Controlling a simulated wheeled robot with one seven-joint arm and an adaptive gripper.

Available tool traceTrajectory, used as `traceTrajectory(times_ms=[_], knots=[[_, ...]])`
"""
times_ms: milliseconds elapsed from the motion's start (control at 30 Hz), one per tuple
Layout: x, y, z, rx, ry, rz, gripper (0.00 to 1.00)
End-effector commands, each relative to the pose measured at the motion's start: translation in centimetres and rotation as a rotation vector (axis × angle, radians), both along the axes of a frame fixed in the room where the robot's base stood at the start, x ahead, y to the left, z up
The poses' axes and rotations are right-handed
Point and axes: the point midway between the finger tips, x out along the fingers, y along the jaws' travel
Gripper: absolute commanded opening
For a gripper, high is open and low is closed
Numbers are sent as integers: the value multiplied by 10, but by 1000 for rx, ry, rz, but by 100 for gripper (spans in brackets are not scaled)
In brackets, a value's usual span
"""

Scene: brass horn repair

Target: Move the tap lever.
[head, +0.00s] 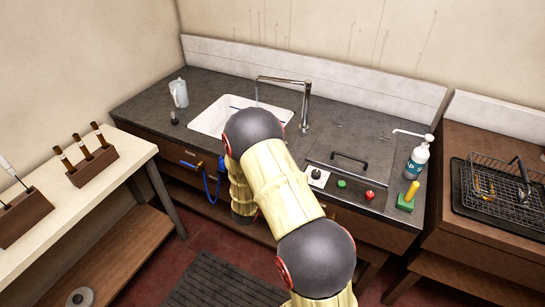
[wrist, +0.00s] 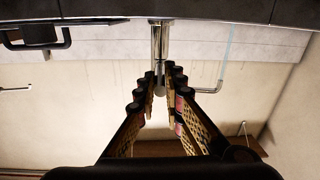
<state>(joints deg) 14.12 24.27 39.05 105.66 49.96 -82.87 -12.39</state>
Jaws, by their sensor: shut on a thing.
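The tap (head: 306,106) stands upright at the back right of the white sink, its spout reaching left over the basin. In the wrist view, which looks upside down, the tap column (wrist: 160,40) comes down from the top edge and its spout (wrist: 212,90) bends off to the right. The tap lever (wrist: 160,82) is a short rod at the column's end, between my fingertips. My gripper (wrist: 158,76) is shut on the lever; the exact contact is hard to make out. In the head view my arm hides the gripper, and I cannot make out the lever.
The white sink (head: 212,119) is partly behind my arm. A pale jug (head: 179,93) stands left of it. A soap bottle (head: 417,160) and a green block with a yellow handle (head: 407,199) are on the right. A black handle (head: 350,160) rises from the counter.

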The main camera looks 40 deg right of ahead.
Motion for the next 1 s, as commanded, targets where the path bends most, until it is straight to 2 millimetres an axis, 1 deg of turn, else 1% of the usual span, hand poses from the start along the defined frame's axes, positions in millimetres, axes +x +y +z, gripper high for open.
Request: traceTrajectory(times_ms=[33,200,567,600,900,1000], knots=[[-2,-3,3,-3,-5,21,0],[-6,-4,2,-1,-6,77,0],[-6,-3,2,0,-6,88,0],[-6,-3,2,0,-6,88,12],[-6,-3,2,-1,-5,87,29],[-6,-3,2,0,-4,88,29]])
